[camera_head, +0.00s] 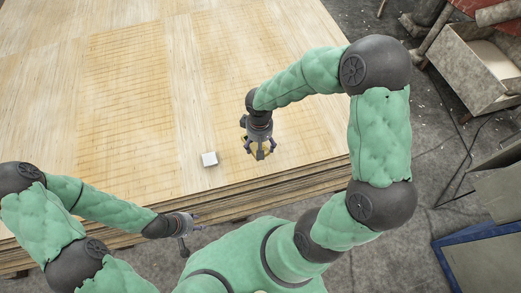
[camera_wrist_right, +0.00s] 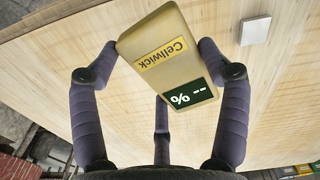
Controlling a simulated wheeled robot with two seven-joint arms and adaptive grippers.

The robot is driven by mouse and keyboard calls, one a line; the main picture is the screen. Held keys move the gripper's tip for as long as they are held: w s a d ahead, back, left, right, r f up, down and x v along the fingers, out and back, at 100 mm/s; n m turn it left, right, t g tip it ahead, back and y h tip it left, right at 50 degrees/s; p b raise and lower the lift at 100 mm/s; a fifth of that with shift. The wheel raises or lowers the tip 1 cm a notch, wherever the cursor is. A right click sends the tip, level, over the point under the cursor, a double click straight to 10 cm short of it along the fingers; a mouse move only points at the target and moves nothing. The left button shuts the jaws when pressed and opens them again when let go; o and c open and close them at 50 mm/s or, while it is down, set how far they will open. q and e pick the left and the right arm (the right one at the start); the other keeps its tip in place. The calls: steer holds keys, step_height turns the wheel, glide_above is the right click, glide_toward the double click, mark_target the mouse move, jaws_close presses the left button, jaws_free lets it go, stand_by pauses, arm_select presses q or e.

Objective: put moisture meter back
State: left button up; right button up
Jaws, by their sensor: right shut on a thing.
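The moisture meter (camera_wrist_right: 165,60) is a yellow-tan box with a "Cellwick" label and a dark display reading "-- %". My right gripper (camera_wrist_right: 160,85) is shut on it, with dark fingers at both sides and one beneath in the wrist view. In the head view the right gripper (camera_head: 260,153) is over the near part of the veneer stack (camera_head: 130,120), and only yellowish bits of the meter show between its fingers. I cannot tell whether the meter touches the veneer. My left gripper (camera_head: 194,232) is open and empty at the stack's front edge.
A small white block (camera_head: 209,159) lies on the veneer left of the right gripper; it also shows in the right wrist view (camera_wrist_right: 255,30). A grey bin (camera_head: 470,80) stands on the floor at right, with a blue-edged box (camera_head: 450,262) nearer. Much of the stack top is clear.

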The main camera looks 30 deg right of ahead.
steer(key=s+d+f+b, duration=0.2)
steer(key=s+f+b, duration=0.1)
steer(key=s+f, duration=0.35)
steer(key=shift+n, duration=0.4)
steer(key=w+d+f+b, duration=0.1)
steer(key=w+f, duration=0.1)
steer(key=w, duration=0.2)
steer(key=w+d+f+b, duration=0.2)
steer(key=w+f, duration=0.1)
steer(key=w+d+f+b, duration=0.1)
steer(key=w+f+b, duration=0.1)
steer(key=w+f, duration=0.1)
steer(key=shift+w+d+f, duration=0.15)
steer(key=shift+w, duration=0.7)
steer(key=shift+w+f, duration=0.2)
steer(key=shift+f, duration=0.05)
steer(key=shift+w+d+f+b, duration=0.1)
steer(key=shift+f+b, duration=0.25)
steer(key=shift+f, duration=0.5)
steer(key=shift+w+d+f+b, duration=0.1)
steer(key=shift+f+b, duration=0.25)
steer(key=shift+f, duration=0.45)
steer(key=shift+a, duration=0.1)
steer(key=shift+f, duration=0.2)
steer(key=o, duration=1.4)
